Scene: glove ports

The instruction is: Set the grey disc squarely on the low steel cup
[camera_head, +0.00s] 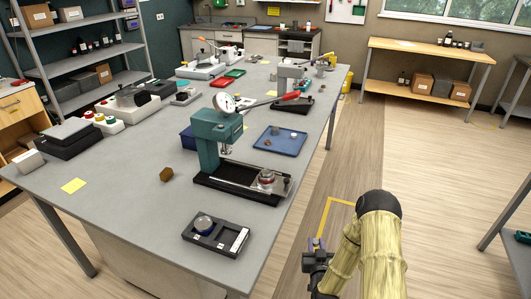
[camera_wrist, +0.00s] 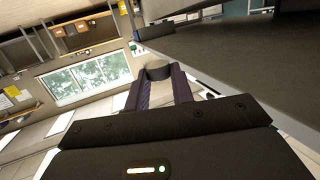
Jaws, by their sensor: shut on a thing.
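My gripper (camera_head: 316,244) is at the lower middle of the head view, off the table's right edge and over the floor. In the wrist view its two dark fingers are shut on a short round grey piece (camera_wrist: 158,70), which looks like the grey disc. A low round metal cup-like piece (camera_head: 267,178) sits on the black base of the teal press (camera_head: 208,145), apart from my gripper. Another round silvery piece (camera_head: 204,223) sits in a small black tray (camera_head: 232,247) near the table's front. I cannot tell for sure which is the low steel cup.
Open floor lies right of the table. In the wrist view a dark surface fills the upper right.

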